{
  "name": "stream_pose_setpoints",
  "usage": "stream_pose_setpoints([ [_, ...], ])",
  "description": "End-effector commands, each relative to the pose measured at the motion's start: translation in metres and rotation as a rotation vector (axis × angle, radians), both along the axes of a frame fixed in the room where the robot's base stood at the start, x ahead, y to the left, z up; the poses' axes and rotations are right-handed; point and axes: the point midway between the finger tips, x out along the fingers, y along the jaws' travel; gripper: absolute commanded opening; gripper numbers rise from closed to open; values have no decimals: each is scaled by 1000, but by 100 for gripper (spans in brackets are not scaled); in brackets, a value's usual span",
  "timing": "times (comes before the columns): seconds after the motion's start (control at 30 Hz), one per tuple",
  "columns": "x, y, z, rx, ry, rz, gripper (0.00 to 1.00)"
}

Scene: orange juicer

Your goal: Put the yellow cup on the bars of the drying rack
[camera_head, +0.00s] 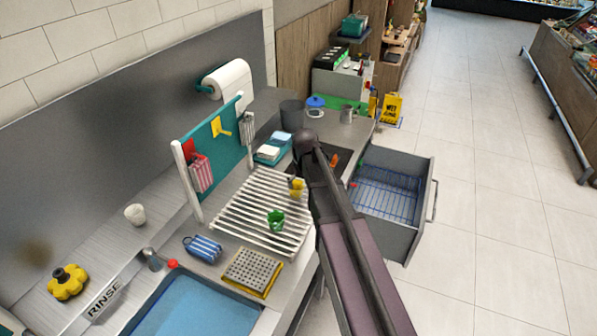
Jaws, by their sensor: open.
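The drying rack (240,217), with its pale parallel bars, lies on the steel counter in the middle of the view. The small yellow cup (297,188) is at the right side of the rack, over its bars, partly covered by dark parts beside my arm. My gripper (295,180) is mostly hidden by my own arm; the small dark parts at the yellow cup appear to be its fingers, open. I cannot tell whether they touch the cup. A green cup (275,222) stands on the bars in front of the yellow one.
A teal board (213,150) with hanging items stands behind the rack. A blue striped item (203,248), a grey-topped yellow block (252,271) and a blue-filled basin (195,308) are in front. An open drawer (392,235) juts out at right. Left-side bars look clear.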

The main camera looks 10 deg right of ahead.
Motion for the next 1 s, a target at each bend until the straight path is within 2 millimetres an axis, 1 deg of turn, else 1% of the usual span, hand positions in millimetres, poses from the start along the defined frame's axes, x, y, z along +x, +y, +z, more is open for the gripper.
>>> stream_pose_setpoints([
  [0.03, -34, 0, 0, -1, 12, -11, 100],
  [0.07, -48, 1, 0, -1, 20, -18, 100],
  [0.1, -67, 1, 0, -2, 30, -30, 100],
  [0.17, -95, 1, -1, -4, 45, -45, 100],
  [0.2, -113, 1, -1, -5, 55, -56, 100],
  [0.3, -151, 1, -1, -8, 77, -78, 100],
  [0.4, -177, 1, -1, -11, 93, -96, 100],
  [0.5, -192, 1, -1, -12, 103, -107, 100],
  [0.57, -195, 1, -1, -13, 107, -110, 100],
  [0.87, -194, 1, -1, -13, 108, -112, 100],
  [1.0, -194, 1, -6, -13, 107, -111, 100],
])
